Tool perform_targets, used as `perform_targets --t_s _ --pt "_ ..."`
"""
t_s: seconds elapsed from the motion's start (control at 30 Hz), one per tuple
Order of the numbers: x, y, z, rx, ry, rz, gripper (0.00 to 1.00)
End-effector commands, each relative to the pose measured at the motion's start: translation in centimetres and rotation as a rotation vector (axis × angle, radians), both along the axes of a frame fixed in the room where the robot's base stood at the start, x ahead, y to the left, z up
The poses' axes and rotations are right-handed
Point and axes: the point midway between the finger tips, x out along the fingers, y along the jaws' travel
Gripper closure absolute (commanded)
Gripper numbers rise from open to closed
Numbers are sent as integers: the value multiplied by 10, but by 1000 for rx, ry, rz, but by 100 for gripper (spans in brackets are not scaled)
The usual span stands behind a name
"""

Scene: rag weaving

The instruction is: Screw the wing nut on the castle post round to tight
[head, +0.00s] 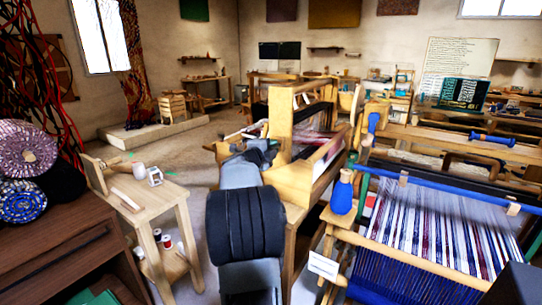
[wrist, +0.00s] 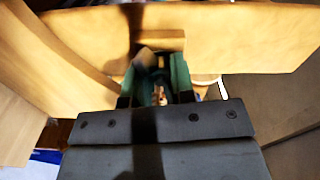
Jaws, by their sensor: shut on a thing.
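My gripper (wrist: 160,80) has two green fingers, pressed in on a small angled tan piece that I take to be the wing nut (wrist: 148,60). A small copper-coloured bit shows between the fingers, closer to the palm. Right behind the fingertips is a broad pale wooden board (wrist: 235,35), which seems to be part of the loom castle. A dark shadow crosses the wood and hides detail, so I cannot tell whether the nut sits flush. In the head view the wooden loom castle (head: 283,112) stands beyond my dark arm, which hides the nut and fingertips.
A second loom with a striped warp (head: 440,230) fills the right side. A small wooden table (head: 160,200) with thread spools is at left. Open floor (head: 185,150) lies behind that table.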

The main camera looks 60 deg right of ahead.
Motion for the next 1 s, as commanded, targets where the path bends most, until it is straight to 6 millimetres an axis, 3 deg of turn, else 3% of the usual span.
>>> perform_targets --t_s 0.57,1.0 --pt "0 0 -2 -6 -523 0 100" --pt "-1 0 2 -8 -756 1 87"
